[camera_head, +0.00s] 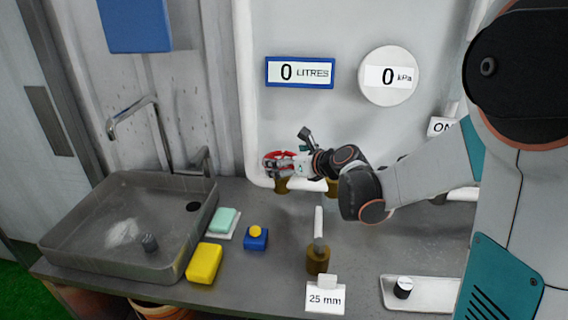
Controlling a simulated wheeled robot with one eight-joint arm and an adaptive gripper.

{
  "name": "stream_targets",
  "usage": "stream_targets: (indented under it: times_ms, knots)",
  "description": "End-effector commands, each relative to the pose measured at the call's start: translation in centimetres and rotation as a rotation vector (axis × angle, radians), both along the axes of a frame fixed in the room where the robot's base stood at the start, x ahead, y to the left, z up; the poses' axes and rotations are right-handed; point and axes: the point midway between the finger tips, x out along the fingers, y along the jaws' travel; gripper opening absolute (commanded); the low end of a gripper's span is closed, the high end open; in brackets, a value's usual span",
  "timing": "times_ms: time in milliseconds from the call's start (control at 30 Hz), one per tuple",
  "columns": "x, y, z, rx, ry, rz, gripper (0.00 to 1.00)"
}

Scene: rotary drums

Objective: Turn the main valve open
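A small red part, which looks like the valve's handle (272,157), is at the wall left of centre. A brass fitting (281,186) shows just below it on a white pipe. My gripper (280,166) reaches in from the right and its fingers overlap the red part. The fingers are too small and too closely overlapped to tell whether they grip it or only touch it. The wrist hides part of the pipe and of another brass fitting (333,187) to the right.
A blue-framed display (300,61) reads 0 LITRES and a round gauge (404,78) reads 0 kPa. The counter has a metal sink (70,240), yellow sponge (204,263), blue box with yellow button (256,243), upright white-topped brass pipe (318,258) and "25 mm" label (325,299).

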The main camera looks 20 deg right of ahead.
Motion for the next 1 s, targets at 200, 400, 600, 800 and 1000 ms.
stream_targets:
  times_ms: [200,400,600,800,1000]
  knots:
    - [0.62,0.28,-0.27,0.000,0.000,0.000,1.00]
    - [0.60,0.27,-0.25,0.000,0.000,0.000,0.98]
    - [0.58,0.26,-0.25,0.000,0.000,0.000,0.71]
    - [0.59,0.20,-0.27,0.000,0.001,0.011,0.71]
    - [0.66,0.03,-0.27,0.001,0.001,0.076,0.71]
